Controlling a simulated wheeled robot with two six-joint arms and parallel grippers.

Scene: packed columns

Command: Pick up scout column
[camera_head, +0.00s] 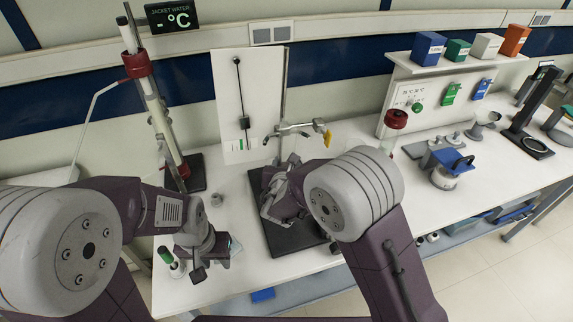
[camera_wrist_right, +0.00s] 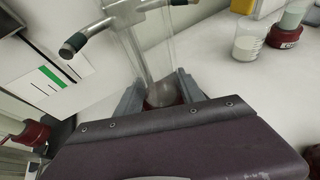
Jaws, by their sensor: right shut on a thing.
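A clear glass column (camera_wrist_right: 150,45) stands between the fingers of my right gripper (camera_wrist_right: 160,92) in the right wrist view. The fingers are shut on its lower part, near a rounded end. I take it for the scout column; in the head view I cannot make it out clearly. A metal clamp (camera_wrist_right: 88,36) with dark tips reaches close to the column; I cannot tell whether it touches. In the head view the right gripper (camera_head: 270,203) is over the dark stand base (camera_head: 295,238), below the clamp (camera_head: 299,130). My left gripper (camera_head: 198,268) points down near the bench front; its finger gap is unclear.
A tall column with red collars (camera_head: 148,92) stands at left. A white panel (camera_head: 228,85) stands behind the clamp. A green-topped vial (camera_head: 167,256) stands near the left gripper.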

